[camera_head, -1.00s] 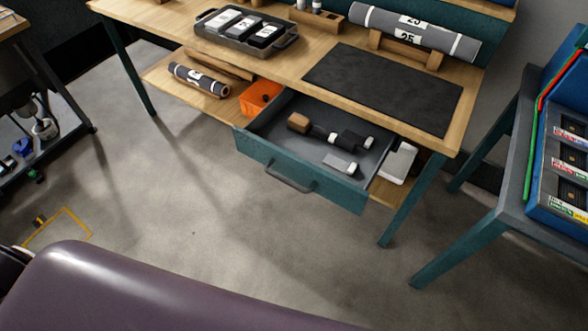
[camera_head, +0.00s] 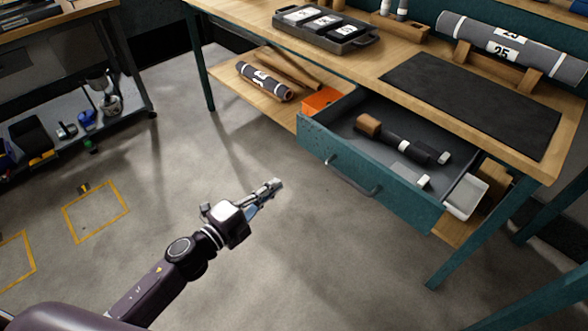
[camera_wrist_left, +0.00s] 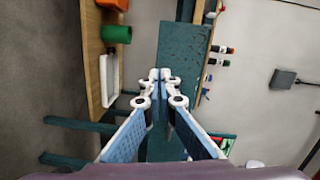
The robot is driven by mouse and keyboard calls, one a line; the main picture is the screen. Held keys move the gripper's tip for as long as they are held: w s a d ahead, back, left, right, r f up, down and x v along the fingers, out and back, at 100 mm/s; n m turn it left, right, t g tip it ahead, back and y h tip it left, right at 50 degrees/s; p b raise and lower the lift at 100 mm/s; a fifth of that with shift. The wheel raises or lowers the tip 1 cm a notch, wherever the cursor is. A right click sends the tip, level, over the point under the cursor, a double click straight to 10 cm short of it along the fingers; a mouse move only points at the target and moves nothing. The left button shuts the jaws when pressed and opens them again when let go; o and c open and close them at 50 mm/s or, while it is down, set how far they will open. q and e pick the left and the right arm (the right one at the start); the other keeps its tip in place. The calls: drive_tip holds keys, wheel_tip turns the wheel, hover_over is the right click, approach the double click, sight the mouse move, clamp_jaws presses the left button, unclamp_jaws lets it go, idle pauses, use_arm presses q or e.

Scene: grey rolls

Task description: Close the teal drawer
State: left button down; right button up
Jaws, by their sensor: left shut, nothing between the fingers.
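The teal drawer (camera_head: 385,193) under the wooden workbench is pulled open in the head view. Its dark handle (camera_head: 352,178) is on the front panel. Inside lie a wooden-headed mallet (camera_head: 370,125) with a dark handle and a few small dark and light items. My left gripper (camera_head: 275,187) is in front and to the left of the drawer, apart from the handle, over the floor. In the left wrist view its fingers (camera_wrist_left: 160,76) are together, with nothing between them. The right gripper is not in view.
The workbench (camera_head: 355,55) carries a grey tray (camera_head: 325,35), a dark mat (camera_head: 470,103) and a grey roll (camera_head: 510,45). An orange bin (camera_head: 320,101) and a white tray (camera_head: 466,196) flank the drawer. The floor in front is clear.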

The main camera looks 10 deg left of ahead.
use_arm(q)
wheel_tip(320, 180, up, 3)
drive_tip(key=s+d+m+h, duration=0.1)
drive_tip(key=d+m+h, duration=0.1)
drive_tip(key=m, duration=0.1)
approach(326, 150)
drive_tip(key=x, duration=0.6)
drive_tip(key=shift+w+d, duration=0.25)
drive_tip(key=shift+w, duration=0.05)
drive_tip(key=shift+w+d, duration=0.1)
drive_tip(key=shift+w, duration=0.05)
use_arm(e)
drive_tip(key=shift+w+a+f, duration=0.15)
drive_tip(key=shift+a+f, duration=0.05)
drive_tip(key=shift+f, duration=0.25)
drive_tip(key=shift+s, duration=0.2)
